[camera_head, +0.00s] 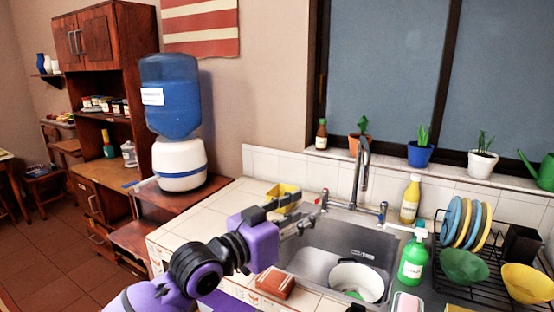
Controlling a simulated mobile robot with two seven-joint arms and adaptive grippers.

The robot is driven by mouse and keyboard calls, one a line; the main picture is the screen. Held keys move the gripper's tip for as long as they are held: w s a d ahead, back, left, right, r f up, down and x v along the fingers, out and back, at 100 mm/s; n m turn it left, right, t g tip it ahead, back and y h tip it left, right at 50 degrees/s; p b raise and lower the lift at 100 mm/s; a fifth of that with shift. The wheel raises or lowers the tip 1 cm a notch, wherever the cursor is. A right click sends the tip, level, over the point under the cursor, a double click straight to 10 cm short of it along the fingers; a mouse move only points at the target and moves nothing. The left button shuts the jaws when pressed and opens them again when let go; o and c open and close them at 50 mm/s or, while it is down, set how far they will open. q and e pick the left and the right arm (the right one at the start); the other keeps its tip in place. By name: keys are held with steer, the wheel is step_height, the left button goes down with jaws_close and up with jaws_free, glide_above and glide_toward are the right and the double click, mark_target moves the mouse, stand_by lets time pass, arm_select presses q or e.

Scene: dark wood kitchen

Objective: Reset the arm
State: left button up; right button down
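My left arm, purple and black, reaches in from the bottom left in the head view. Its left gripper (316,207) is held over the counter at the left edge of the sink. Its two grey fingers point up and to the right and look apart, with nothing seen between them. A yellow object (283,194) on the counter shows just behind the fingers; no contact can be made out. My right gripper cannot be made out in this view.
The sink (330,243) holds a white pot (357,280), with a tall faucet (361,165) behind. A reddish-brown block (274,283) lies near my forearm. A green soap bottle (413,262) and dish rack (490,262) stand right. A water dispenser (180,165) stands left.

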arm_select(q)
steer(key=s+a+f+n+t+y+p, duration=0.1)
steer(key=s+a+f+n+y, duration=0.15)
steer(key=a+f, duration=0.45)
steer(key=s+a+f+n+y, duration=0.1)
steer(key=s+a+f+y, duration=0.25)
steer(key=f, duration=0.75)
steer(key=s+a+f+n+t+y+p, duration=0.1)
steer(key=s+a+f+n+y, duration=0.25)
steer(key=f, duration=0.65)
steer(key=s+a+f+g+y, duration=0.1)
steer(key=s+a+f, duration=0.2)
steer(key=s+f, duration=0.3)
steer(key=s+a+f+n+g+y, duration=0.1)
steer(key=s+a+f, duration=0.3)
steer(key=s, duration=1.1)
steer(key=s+a+f+n+g+y+p, duration=0.1)
steer(key=s+a+f+g, duration=0.2)
steer(key=s+f, duration=0.5)
steer(key=shift+s+a+f, duration=0.4)
steer(key=shift+s+a, duration=0.1)
steer(key=shift+s, duration=0.75)
arm_select(e)
steer(key=r, duration=0.1)
steer(key=a+r, duration=0.1)
steer(key=shift+w+a+r, duration=0.15)
steer(key=shift+r, duration=0.25)
